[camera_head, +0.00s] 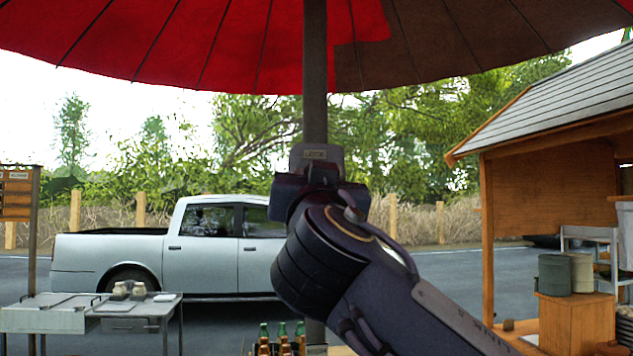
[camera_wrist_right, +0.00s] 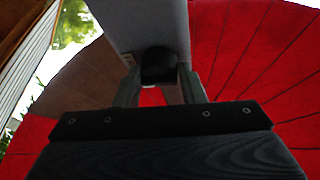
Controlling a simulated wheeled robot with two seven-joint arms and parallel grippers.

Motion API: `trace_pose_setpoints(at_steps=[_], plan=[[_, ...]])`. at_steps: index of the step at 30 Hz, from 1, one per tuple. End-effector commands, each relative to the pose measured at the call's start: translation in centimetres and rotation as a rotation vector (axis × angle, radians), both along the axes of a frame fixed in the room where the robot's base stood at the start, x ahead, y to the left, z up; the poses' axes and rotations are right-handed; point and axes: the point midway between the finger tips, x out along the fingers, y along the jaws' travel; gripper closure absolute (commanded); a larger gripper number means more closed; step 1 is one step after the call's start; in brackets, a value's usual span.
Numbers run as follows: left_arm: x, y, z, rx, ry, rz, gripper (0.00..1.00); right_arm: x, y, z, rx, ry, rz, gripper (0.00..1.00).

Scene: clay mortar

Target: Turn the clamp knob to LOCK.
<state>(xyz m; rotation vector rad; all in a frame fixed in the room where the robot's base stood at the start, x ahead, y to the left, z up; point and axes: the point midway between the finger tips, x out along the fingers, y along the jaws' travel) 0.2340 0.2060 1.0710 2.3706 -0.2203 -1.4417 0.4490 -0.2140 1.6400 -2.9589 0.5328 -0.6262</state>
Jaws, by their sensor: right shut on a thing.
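The dark umbrella pole (camera_head: 315,75) stands upright in the middle of the head view. A grey clamp with a small label (camera_head: 315,154) that seems to read LOCK sits on it. My right gripper (camera_head: 320,180) is up against the clamp, and my wrist hides most of it. In the wrist view my right gripper (camera_wrist_right: 160,88) has its two fingers on either side of a dark knob (camera_wrist_right: 158,66), shut on it. A grey surface (camera_wrist_right: 145,25) rises behind the knob. The knob's angle cannot be read. My left gripper is out of view.
The red umbrella canopy (camera_head: 200,40) spreads overhead. Bottles (camera_head: 282,332) stand low near the pole. A grey table (camera_head: 45,315) is at left, a white pickup (camera_head: 160,250) behind, and a wooden stall (camera_head: 560,170) at right. The air beside the pole is clear.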

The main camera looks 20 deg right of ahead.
Motion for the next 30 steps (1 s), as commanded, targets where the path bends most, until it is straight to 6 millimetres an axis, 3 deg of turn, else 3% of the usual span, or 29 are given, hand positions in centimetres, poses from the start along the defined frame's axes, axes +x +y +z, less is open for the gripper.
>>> trace_pose_setpoints(at_steps=[8,17,30], plan=[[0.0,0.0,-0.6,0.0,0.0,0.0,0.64,-0.1,-0.3,-0.1,-0.124,0.031,-0.002,0.86],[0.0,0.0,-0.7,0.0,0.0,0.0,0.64,-0.1,-0.5,0.0,-0.381,0.099,-0.002,0.86],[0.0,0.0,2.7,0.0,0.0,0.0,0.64,-0.3,-0.9,0.7,-0.785,0.205,-0.002,0.86]])
